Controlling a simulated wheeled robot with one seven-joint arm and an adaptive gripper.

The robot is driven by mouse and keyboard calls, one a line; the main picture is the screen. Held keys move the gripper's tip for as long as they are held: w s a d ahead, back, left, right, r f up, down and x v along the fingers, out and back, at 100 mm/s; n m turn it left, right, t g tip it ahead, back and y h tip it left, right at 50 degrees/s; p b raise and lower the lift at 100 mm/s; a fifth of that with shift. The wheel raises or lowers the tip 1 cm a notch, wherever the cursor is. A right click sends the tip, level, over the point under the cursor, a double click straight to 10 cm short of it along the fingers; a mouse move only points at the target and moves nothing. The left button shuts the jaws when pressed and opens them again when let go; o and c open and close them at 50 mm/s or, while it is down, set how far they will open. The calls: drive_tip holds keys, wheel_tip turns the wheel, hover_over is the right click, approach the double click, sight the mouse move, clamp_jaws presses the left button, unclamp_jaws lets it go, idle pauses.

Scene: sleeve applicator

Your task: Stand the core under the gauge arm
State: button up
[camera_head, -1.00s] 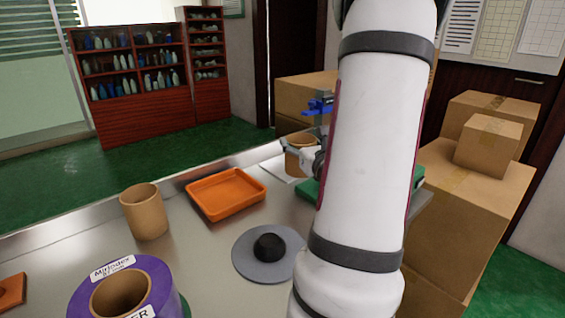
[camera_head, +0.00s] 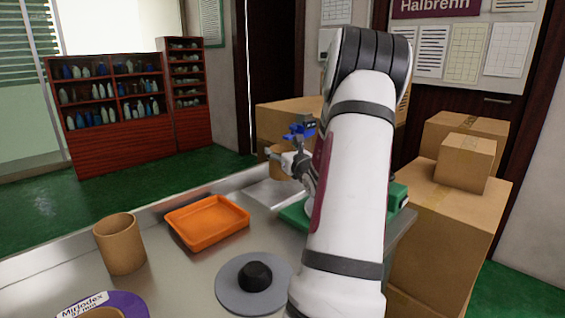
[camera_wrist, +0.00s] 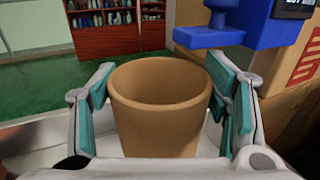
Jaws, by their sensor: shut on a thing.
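A brown cardboard core (camera_wrist: 160,112) stands upright between the two teal-padded fingers of my gripper (camera_wrist: 163,105) in the wrist view. My gripper is shut on it. In the head view the held core (camera_head: 277,163) shows beside my gripper (camera_head: 284,157), partly hidden by it. The blue gauge arm (camera_wrist: 215,35) juts out just beyond and to the right of the core in the wrist view. In the head view the blue gauge arm (camera_head: 301,130) shows above and slightly right of the core. Whether the core touches the surface below is hard to tell.
A second brown core (camera_head: 120,244) stands on the metal table left of an orange tray (camera_head: 207,221). A grey disc with a black knob (camera_head: 255,284) lies nearer. A purple roll (camera_head: 125,302) is at the front edge. Cardboard boxes (camera_head: 445,215) stand at the right.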

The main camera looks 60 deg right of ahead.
drive_tip(key=shift+d+f+b, duration=0.1)
drive_tip(key=shift+f+b, duration=0.5)
drive_tip(key=shift+f, duration=1.15)
drive_tip(key=shift+f, duration=0.1)
drive_tip(key=o, duration=1.3)
drive_tip(key=p+v, duration=0.1)
drive_tip(key=v, duration=1.1)
drive_tip(key=shift+p, duration=0.3)
